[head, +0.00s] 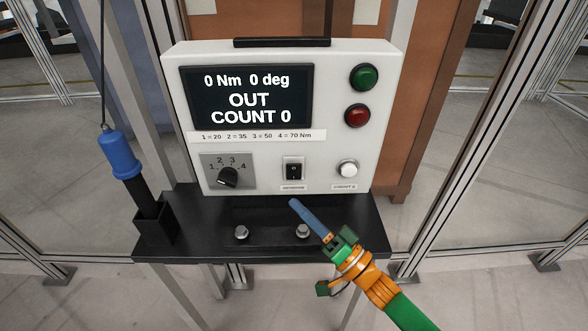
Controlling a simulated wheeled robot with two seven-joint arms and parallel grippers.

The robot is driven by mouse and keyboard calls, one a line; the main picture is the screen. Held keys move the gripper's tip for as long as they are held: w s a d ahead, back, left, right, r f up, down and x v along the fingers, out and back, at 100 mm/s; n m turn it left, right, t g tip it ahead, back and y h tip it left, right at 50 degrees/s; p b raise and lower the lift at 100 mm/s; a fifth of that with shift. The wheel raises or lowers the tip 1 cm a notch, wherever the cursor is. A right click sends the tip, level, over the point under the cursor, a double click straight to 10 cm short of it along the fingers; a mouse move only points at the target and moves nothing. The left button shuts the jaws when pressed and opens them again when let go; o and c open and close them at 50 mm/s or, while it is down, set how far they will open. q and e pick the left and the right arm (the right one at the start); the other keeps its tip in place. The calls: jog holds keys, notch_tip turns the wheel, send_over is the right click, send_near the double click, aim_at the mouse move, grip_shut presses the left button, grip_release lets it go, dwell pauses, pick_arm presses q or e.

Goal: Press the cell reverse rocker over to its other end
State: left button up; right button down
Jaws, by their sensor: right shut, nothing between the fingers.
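The reverse rocker (293,171) is a small black switch in a pale surround, low in the middle of the white control box (384,120). A small label sits under it, too small to read surely. Which end of the rocker is pressed in, I cannot tell. My right gripper (294,203) comes in from the lower right, its blue fingers shut and empty. In the picture its tips lie just below the rocker and its label, over the black shelf; I see no contact with the rocker. My left gripper is not in view.
The screen (247,97) reads "0 Nm 0 deg OUT COUNT 0". A rotary knob (228,177) is left of the rocker, a white button (347,169) right. Green (364,77) and red (357,115) round pieces sit above. A blue-topped tool (120,155) stands in a holder; two bolts (241,232) are on the shelf (190,240).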

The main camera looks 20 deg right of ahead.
aim_at(287, 165)
jog(key=w+d+r+b, duration=0.1)
jog(key=w+d+b, duration=0.1)
jog(key=w, duration=0.4)
jog(key=shift+w+b, duration=0.3)
jog(key=shift+w, duration=0.15)
dwell(1.6)
jog(key=shift+w+r, duration=0.1)
jog(key=shift+w, duration=0.15)
jog(key=shift+w+d, duration=0.15)
jog(key=shift+w, duration=0.25)
dwell(0.7)
jog(key=shift+s, duration=0.1)
